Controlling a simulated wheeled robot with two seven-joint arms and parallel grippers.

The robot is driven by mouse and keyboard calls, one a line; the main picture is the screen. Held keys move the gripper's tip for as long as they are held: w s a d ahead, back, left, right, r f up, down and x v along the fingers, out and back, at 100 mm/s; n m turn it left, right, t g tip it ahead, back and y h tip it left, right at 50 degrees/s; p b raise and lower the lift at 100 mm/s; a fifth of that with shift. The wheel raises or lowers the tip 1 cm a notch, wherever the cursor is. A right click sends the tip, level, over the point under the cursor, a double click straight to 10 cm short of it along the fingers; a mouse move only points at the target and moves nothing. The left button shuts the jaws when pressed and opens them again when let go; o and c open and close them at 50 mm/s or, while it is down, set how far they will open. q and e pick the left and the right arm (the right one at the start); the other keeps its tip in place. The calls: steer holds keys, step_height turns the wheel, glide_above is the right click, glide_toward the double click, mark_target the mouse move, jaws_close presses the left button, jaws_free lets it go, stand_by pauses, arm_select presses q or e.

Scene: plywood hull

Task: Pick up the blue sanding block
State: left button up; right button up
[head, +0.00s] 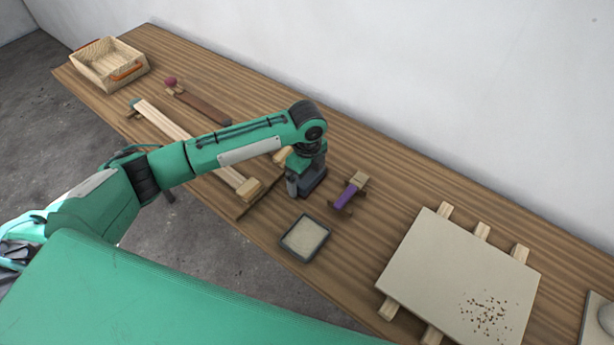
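My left gripper (304,185) reaches in from the left and points down close to the workbench (262,92), near its middle. One grey finger shows on its left side, with a dark blue-grey shape at its right. I cannot tell whether that shape is the other finger or a block at the gripper. No blue sanding block can be clearly made out elsewhere on the bench. Whether the gripper is open or shut does not show. My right gripper is not in view.
A purple-and-wood tool (345,195) lies just right of the gripper, and a shallow square tray (304,238) in front. A pale panel (450,265) on wooden strips lies right. Long wooden pieces (165,121) and a wooden crate (111,65) are left.

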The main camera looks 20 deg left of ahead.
arm_select(q)
steer(key=c, duration=0.7)
steer(key=shift+o, duration=0.2)
steer(key=shift+r, duration=0.1)
step_height(320, 180, up, 20)
steer(key=b, duration=0.2)
steer(key=o, duration=0.3)
steer(key=shift+c, duration=0.6)
